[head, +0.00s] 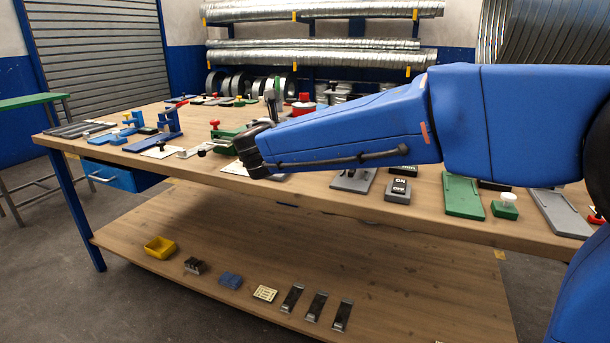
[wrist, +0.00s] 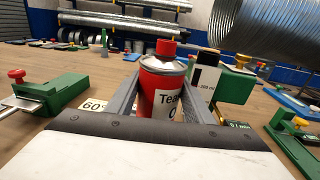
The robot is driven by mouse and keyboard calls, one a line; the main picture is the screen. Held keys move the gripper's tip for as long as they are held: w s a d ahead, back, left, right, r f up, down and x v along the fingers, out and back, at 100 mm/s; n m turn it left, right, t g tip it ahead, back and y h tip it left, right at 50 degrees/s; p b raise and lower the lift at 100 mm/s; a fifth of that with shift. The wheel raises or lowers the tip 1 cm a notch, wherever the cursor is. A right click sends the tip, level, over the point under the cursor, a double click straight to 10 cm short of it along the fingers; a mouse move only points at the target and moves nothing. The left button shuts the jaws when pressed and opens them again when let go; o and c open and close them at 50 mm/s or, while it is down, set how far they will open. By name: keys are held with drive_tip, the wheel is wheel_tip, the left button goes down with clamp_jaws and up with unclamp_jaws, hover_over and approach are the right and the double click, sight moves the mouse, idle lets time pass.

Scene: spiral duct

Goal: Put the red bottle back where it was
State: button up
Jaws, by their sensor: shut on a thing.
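The red bottle (wrist: 161,82) has a red cap and a white label with black print, partly cut off from view. In the wrist view it stands upright between the two grey fingers of my gripper (wrist: 163,75), which is shut on it. Its lower end is hidden behind the pale front of my gripper. Whether the bottle touches the bench is hidden.
A white bottle with a black top (wrist: 205,78) stands close to the right of the red bottle, beside a green block (wrist: 236,84). A green clamp-like tool (wrist: 52,94) lies at left. Silver ducts (head: 320,58) hang behind the bench.

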wheel_tip(320, 180, down, 10)
drive_tip(key=shift+d, duration=0.15)
idle(0.4)
drive_tip(key=o, duration=1.2)
drive_tip(key=shift+f, duration=0.15)
drive_tip(key=shift+o, duration=0.2)
drive_tip(key=shift+s, duration=0.35)
drive_tip(key=v, duration=1.1)
drive_tip(key=shift+s, duration=0.2)
drive_tip(key=shift+a, duration=0.25)
